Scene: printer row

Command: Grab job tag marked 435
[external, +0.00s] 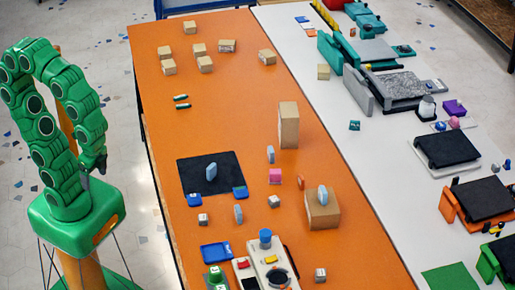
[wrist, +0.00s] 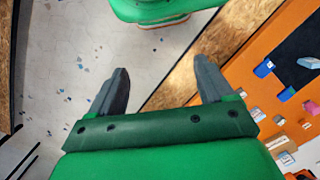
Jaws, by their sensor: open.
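Several small upright rounded tag-like pieces stand on the orange table. A pale blue one (external: 211,172) is on the black mat, and others are a grey-blue one (external: 238,214), a light blue one (external: 270,154), an orange one (external: 300,182) and a blue one (external: 322,195) at a cardboard box. No marking is readable, so I cannot tell which is 435. My gripper (wrist: 162,84) is open and empty, hanging beside the table's left edge. In the external view my gripper (external: 92,172) is left of the table, apart from all tags. A pale piece (wrist: 310,63) shows at the wrist view's right edge.
The black mat (external: 225,158) has blue pieces (external: 194,200) at its front. A tall cardboard box (external: 289,125) and a low one (external: 322,212) stand to the right. A cream device (external: 264,268) is at the front. Printers line the white counter (external: 372,150).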

